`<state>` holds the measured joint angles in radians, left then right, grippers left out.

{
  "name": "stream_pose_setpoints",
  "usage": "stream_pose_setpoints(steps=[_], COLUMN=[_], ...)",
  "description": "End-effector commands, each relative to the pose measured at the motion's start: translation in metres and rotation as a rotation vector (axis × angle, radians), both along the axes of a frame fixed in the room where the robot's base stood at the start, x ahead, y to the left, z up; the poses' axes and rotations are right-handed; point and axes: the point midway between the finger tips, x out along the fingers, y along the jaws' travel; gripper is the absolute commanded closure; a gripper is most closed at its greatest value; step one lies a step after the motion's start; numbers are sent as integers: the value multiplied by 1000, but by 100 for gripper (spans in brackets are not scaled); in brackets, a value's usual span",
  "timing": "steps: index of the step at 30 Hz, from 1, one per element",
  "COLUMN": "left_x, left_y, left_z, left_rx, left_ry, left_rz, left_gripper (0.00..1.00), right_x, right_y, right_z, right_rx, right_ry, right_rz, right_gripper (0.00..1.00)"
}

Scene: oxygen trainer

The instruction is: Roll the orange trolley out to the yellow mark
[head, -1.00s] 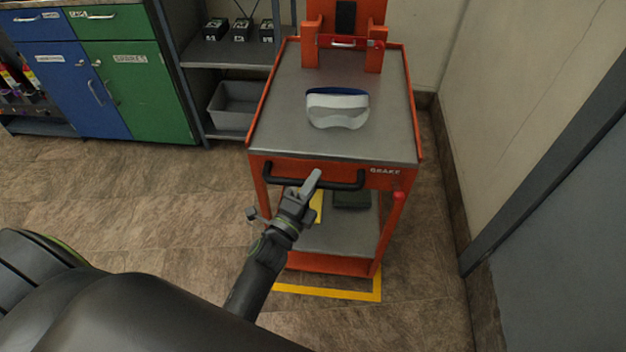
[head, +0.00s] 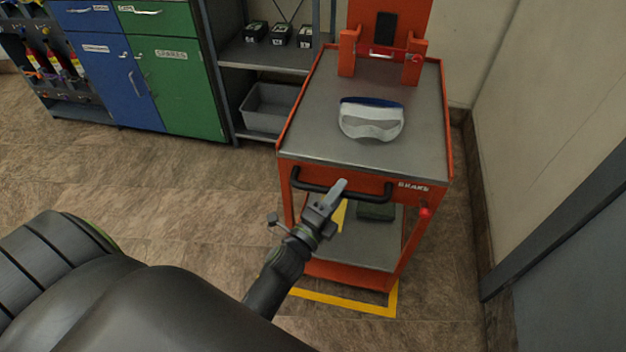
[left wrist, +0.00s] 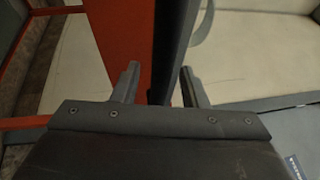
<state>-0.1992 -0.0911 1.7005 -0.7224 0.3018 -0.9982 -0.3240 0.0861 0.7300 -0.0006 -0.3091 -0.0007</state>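The orange trolley (head: 450,130) stands by the wall with a grey top and a black front handle (head: 372,194). A red knob (head: 425,212) is at its right front, below a BRAKE label. The yellow mark (head: 350,303) is a floor line along the trolley's front foot, with a corner at the right. My left gripper (head: 339,188) is at the middle of the handle. In the left wrist view, its fingers (left wrist: 158,85) are apart, with the dark handle bar (left wrist: 178,40) between them and a gap at the left finger. My right gripper is out of view.
A white-and-blue visor-like item (head: 371,122) lies on the trolley top. A grey bin (head: 270,108) sits on a shelf unit at the left, beside green (head: 180,85) and blue cabinets. A wall and grey panel (head: 570,230) are close on the right. Floor at the left is clear.

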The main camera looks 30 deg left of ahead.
Motion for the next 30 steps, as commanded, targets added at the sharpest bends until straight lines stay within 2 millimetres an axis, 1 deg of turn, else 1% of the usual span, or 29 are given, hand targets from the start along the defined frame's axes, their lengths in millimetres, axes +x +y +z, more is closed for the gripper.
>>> stream_pose_setpoints(steps=[5, 18, 21, 24, 30], left_x=[-32, -122, -138, -150, -160], left_y=[4, 15, 17, 18, 19], left_z=[-8, -25, -27, -29, -29], left_rx=[-1, 0, 1, 0, 1], left_ry=[5, 5, 4, 3, 1], left_rz=[2, 2, 2, 1, 1], left_gripper=[60, 60, 60, 60, 60], right_x=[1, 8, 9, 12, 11], right_y=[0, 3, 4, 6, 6], right_z=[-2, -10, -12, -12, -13], right_rx=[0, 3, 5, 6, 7], right_ry=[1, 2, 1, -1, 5], right_rz=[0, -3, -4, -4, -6], right_gripper=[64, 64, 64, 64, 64])
